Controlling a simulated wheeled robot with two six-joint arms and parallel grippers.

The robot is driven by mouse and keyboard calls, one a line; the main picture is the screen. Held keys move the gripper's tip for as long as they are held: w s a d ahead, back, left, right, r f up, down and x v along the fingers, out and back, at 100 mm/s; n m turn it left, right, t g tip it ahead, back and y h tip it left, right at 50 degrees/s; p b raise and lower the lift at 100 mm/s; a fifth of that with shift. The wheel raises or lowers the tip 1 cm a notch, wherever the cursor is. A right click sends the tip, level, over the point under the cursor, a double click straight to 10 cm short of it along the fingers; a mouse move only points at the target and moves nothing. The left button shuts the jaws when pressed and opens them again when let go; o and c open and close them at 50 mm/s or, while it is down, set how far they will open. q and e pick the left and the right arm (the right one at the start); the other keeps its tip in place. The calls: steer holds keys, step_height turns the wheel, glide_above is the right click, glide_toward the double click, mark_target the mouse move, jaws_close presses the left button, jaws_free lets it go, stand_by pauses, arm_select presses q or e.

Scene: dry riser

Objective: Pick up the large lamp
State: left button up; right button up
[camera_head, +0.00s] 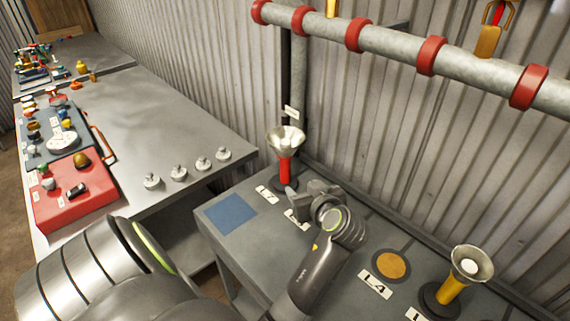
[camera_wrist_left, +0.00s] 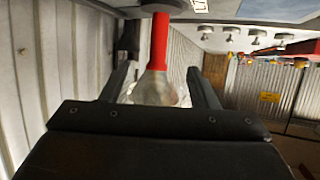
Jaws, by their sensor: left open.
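A lamp with a red stem (camera_head: 285,170) and a wide silvery cone head stands upright on a dark round base at the back of the grey bench. It looks the larger of two such lamps. In the left wrist view the picture is inverted, and the red lamp (camera_wrist_left: 160,40) hangs head down between the finger lines. My left gripper (camera_head: 294,190) is open, just in front of the lamp's lower stem. In the wrist view its two fingers (camera_wrist_left: 162,80) show apart on either side of the cone head. I cannot tell whether they touch the lamp.
A smaller lamp with a yellow stem (camera_head: 449,290) stands at the right of the bench. An orange disc (camera_head: 391,265) and a blue square (camera_head: 231,214) mark the bench top. A grey pipe with red collars (camera_head: 390,43) runs along the corrugated wall. A red case (camera_head: 75,192) lies left.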

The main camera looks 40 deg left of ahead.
mark_target(287, 174)
arm_select(q)
steer(key=p+x, duration=0.2)
steer(key=x, duration=0.8)
steer(key=shift+s, duration=0.1)
steer(key=shift+w+a+f, duration=0.2)
steer(key=shift+a+f, duration=0.05)
steer(key=shift+a, duration=0.1)
steer(key=shift+w+a+f+p, duration=0.2)
steer(key=shift+w+a+p, duration=0.05)
steer(key=shift+a+p, duration=0.15)
steer(key=p+x, duration=0.1)
steer(key=x, duration=0.2)
steer(key=shift+d+f, duration=0.1)
steer(key=shift+f, duration=0.1)
steer(key=shift+w+a+f, duration=0.25)
steer(key=shift+a+f, duration=0.05)
steer(key=shift+a, duration=0.1)
arm_select(e)
steer(key=r, duration=0.4)
steer(key=shift+w+a+r, duration=0.1)
steer(key=shift+w+a, duration=0.05)
steer(key=shift+a, duration=0.25)
arm_select(q)
steer(key=shift+c, duration=0.2)
